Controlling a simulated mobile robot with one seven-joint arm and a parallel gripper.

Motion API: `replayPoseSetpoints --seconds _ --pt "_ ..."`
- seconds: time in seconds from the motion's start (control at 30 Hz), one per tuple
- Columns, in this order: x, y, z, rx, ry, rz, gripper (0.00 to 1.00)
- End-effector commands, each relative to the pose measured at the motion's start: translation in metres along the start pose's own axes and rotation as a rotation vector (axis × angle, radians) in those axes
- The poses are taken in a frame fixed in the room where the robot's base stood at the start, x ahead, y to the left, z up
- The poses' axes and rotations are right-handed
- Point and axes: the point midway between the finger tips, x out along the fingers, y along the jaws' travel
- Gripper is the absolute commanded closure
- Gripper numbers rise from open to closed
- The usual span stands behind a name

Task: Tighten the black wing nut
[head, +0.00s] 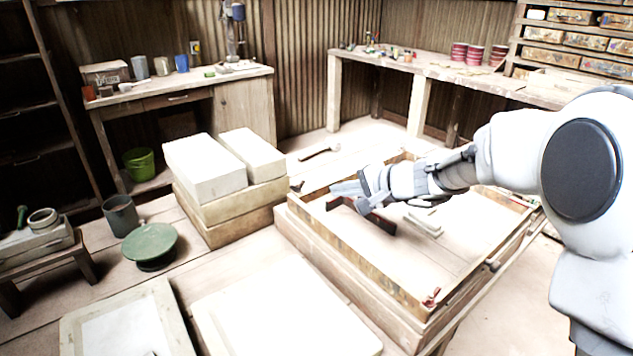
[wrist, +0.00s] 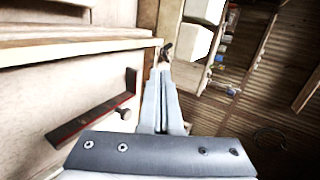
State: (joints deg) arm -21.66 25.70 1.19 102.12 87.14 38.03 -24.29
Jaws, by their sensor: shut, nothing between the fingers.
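A small dark piece that looks like the black wing nut (head: 297,185) sits at the far left corner of the wooden frame (head: 350,262). In the wrist view the dark piece (wrist: 167,50) shows just beyond my fingertips, tilted, at the frame's corner. Its exact shape is too small to tell. My gripper (head: 333,189) is over the frame's left part, to the right of that corner. In the wrist view my gripper (wrist: 160,73) has its two fingers together with nothing between them. I cannot tell whether the tips touch the dark piece; in the head view they look apart.
A dark red-edged bar (wrist: 95,118) lies inside the frame below my gripper. Pale blocks (head: 205,168) are stacked left of the frame. A red clamp piece (head: 431,297) is at the near corner. A green round stand (head: 150,245) is on the floor.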

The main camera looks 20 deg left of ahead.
Motion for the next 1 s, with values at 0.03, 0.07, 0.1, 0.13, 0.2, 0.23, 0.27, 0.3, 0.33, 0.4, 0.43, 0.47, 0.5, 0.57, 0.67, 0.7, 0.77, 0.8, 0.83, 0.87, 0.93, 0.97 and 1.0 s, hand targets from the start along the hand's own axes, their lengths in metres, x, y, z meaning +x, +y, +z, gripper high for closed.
replayPoseSetpoints --seconds 0.03,0.07,0.1,0.13,0.2,0.23,0.27,0.3,0.33,0.4,0.43,0.47,0.5,0.57,0.67,0.7,0.77,0.8,0.83,0.87,0.93,0.97,1.0 --pt "0.004 0.000 0.000 0.003 0.000 -0.002 1.00" --pt "0.006 0.000 0.000 0.004 0.000 -0.002 1.00" --pt "0.010 0.000 0.000 0.004 0.000 -0.002 1.00" --pt "0.013 0.000 0.000 0.004 -0.001 -0.002 1.00" --pt "0.023 0.001 0.000 0.004 -0.002 -0.001 1.00" --pt "0.029 0.001 0.001 0.004 -0.002 -0.001 1.00" --pt "0.035 0.001 0.001 0.004 -0.003 -0.001 1.00" --pt "0.043 0.001 0.000 0.004 -0.002 -0.001 1.00" --pt "0.050 0.002 0.000 0.003 -0.002 0.000 1.00" --pt "0.065 0.001 0.001 0.003 -0.002 0.000 1.00" --pt "0.071 0.001 0.001 0.002 -0.003 -0.001 1.00" --pt "0.077 0.001 0.001 0.002 -0.003 -0.001 1.00" --pt "0.085 0.001 0.001 0.002 -0.002 -0.001 1.00" --pt "0.097 0.001 0.001 0.002 -0.001 -0.001 1.00" --pt "0.111 -0.006 0.001 0.001 -0.001 -0.002 1.00" --pt "0.116 -0.010 0.001 0.001 -0.001 -0.002 1.00" --pt "0.122 -0.013 0.000 0.000 0.000 -0.002 1.00" --pt "0.125 -0.014 0.000 0.002 0.000 -0.001 1.00" --pt "0.127 -0.016 0.000 0.001 0.000 -0.002 1.00" --pt "0.129 -0.017 0.000 0.001 0.000 -0.002 1.00" --pt "0.133 -0.019 0.000 0.002 0.000 -0.001 1.00" --pt "0.134 -0.019 0.000 0.003 0.000 -0.001 1.00" --pt "0.135 -0.020 0.000 0.003 0.000 -0.002 1.00"
